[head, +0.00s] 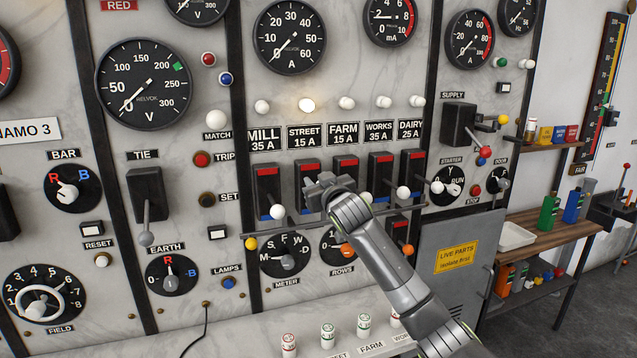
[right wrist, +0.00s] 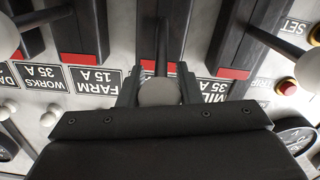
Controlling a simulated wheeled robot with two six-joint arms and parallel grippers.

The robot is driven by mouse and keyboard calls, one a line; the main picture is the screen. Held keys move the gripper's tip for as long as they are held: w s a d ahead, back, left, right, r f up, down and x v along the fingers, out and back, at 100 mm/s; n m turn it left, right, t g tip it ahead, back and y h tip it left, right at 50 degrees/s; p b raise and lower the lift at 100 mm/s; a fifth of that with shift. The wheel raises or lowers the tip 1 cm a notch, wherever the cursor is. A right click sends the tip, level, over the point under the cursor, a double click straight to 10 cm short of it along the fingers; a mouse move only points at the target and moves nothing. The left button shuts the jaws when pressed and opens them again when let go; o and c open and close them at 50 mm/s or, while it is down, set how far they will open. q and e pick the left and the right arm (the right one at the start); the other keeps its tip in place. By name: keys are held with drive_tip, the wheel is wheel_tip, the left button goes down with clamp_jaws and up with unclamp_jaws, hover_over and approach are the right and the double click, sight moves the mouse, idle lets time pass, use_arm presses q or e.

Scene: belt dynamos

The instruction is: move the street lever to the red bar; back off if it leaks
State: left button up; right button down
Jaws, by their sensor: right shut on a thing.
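The street lever's black housing (head: 307,172), with a red bar at its top, stands under the STREET 15 A plate (head: 304,136) in the head view. My right gripper (head: 324,190) is at this housing and hides the handle there. In the right wrist view the picture is upside down; the right gripper (right wrist: 158,103) is shut on the lever's pale ball knob (right wrist: 158,91), between the FARM and MILL plates. The dark shaft runs from the knob to the housing. The lever's exact angle is hard to tell. My left gripper is not in view.
The mill lever (head: 277,212) is close on the left and the farm lever (head: 365,198) on the right. The lamp above STREET (head: 307,104) glows. The mA meter (head: 390,17) is cut by the top edge. A rail (head: 270,233) runs below the levers.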

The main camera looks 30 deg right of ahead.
drive_tip(key=shift+f, duration=0.1)
idle(0.7)
drive_tip(key=c, duration=1.1)
unclamp_jaws()
drive_tip(key=shift+o, duration=0.2)
drive_tip(key=b+v, duration=0.6)
drive_tip(key=v, duration=1.1)
drive_tip(key=shift+s+f, duration=0.1)
